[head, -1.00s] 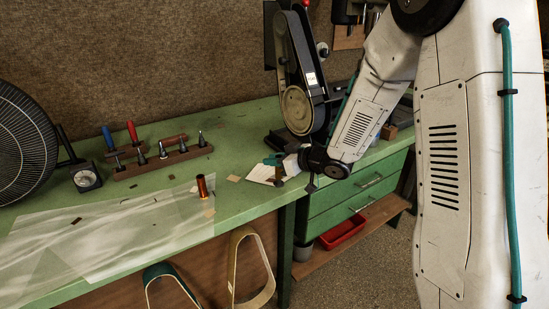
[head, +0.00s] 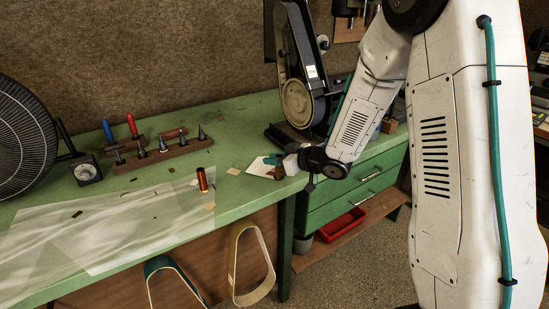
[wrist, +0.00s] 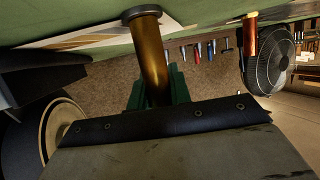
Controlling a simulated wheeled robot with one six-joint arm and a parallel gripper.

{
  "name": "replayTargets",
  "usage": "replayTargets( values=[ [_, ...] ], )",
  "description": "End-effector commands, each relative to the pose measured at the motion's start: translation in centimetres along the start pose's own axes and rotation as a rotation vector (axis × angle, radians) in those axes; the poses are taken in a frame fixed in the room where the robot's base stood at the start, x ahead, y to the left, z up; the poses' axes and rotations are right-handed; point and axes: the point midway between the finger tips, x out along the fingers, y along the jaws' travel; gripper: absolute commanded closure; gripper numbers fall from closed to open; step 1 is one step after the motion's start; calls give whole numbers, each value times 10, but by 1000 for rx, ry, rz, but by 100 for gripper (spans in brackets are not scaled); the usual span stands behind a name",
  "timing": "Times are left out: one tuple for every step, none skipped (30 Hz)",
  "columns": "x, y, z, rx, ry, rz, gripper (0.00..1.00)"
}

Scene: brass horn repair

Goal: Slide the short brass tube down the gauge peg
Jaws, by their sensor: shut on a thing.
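My gripper (wrist: 158,88) is shut on a brass tube (wrist: 152,50), which has a grey ring at its far end. Its green fingers show on both sides of the tube in the wrist view, which is upside down. In the head view the tube (head: 279,173) is a small brown shape beside the green fingers, near the bench's front edge. A copper-coloured upright cylinder (head: 202,180) stands on the bench to the left, apart from my gripper; it also shows in the wrist view (wrist: 250,38). I cannot tell whether it is the gauge peg.
A wooden rack (head: 163,156) with several upright metal pegs and a fan (head: 24,135) stand at the back left. A belt sander (head: 297,98) rises behind my gripper. A translucent sheet (head: 110,230) covers the front left of the green bench (head: 232,125). Two loop belts hang below.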

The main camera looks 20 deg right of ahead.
Motion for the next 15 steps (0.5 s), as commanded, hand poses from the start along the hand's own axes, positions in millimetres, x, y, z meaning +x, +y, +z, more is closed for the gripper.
replayTargets(
  values=[
    [0, 0, 0, 0, 0, 0, 100],
    [0, 0, 0, 0, 0, 0, 100],
    [0, 0, 0, 0, 0, 0, 100],
    [0, 0, 0, 0, 0, 0, 100],
    [0, 0, 0, 0, 0, 0, 100],
    [0, 0, 0, 0, 0, 0, 72],
    [0, 0, 0, 0, 1, 0, 64],
    [0, 0, 0, 0, 0, 0, 55],
    [0, 0, 0, 0, 1, 0, 55],
    [0, 0, 0, 0, 1, 0, 55],
    [0, 0, 0, 0, 1, 0, 55],
    [0, 0, 0, 0, 1, 0, 55],
    [0, 0, 0, 0, 0, 0, 55],
    [0, 0, 0, 0, 0, 0, 55],
    [0, 0, 0, 0, 0, 0, 55]
  ],
)
